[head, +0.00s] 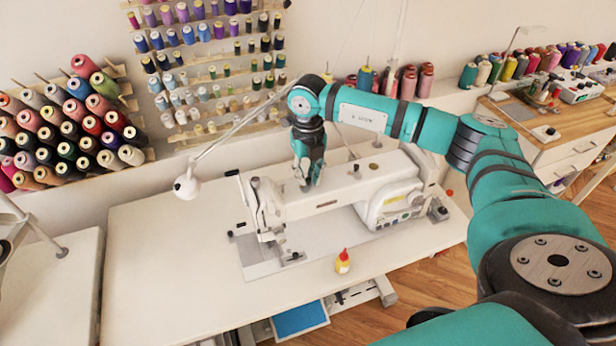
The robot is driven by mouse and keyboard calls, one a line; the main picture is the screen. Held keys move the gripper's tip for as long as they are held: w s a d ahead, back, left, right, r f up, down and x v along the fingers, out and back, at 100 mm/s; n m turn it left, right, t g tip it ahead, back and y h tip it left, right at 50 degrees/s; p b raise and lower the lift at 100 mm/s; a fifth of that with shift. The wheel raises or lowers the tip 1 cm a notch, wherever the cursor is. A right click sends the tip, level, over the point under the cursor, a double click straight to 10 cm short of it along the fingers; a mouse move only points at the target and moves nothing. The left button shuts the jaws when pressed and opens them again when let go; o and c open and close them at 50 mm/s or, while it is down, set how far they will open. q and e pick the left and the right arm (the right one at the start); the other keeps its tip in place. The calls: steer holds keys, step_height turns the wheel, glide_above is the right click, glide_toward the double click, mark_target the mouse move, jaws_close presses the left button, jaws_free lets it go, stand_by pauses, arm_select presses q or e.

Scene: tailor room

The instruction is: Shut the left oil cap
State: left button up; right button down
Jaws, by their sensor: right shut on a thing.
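The white sewing machine (335,203) stands on the white table, its long arm running left to right. My right gripper (306,184) reaches down from above onto the top of the machine's arm, left of its middle. It is shut on the left oil cap, which its fingers hide almost completely, so I cannot tell how far the cap is closed. A small dark round cap (375,168) sits farther right on top of the machine. My left gripper is not in view.
A small yellow bottle with a red tip (343,262) stands on the table's front part. A white lamp (186,187) on a jointed arm hangs left of the machine. Thread racks (215,125) line the wall behind. The left part of the table (165,265) is clear.

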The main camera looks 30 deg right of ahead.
mark_target(309, 179)
steer(key=m+b, duration=0.1)
steer(key=m, duration=0.3)
steer(key=shift+d+m, duration=0.1)
steer(key=shift+m, duration=0.3)
steer(key=shift+w+r+m+b, duration=0.1)
steer(key=shift+m+b, duration=0.45)
steer(key=shift+m, duration=1.95)
steer(key=c, duration=1.3)
jaws_free()
step_height(309, 179, up, 12)
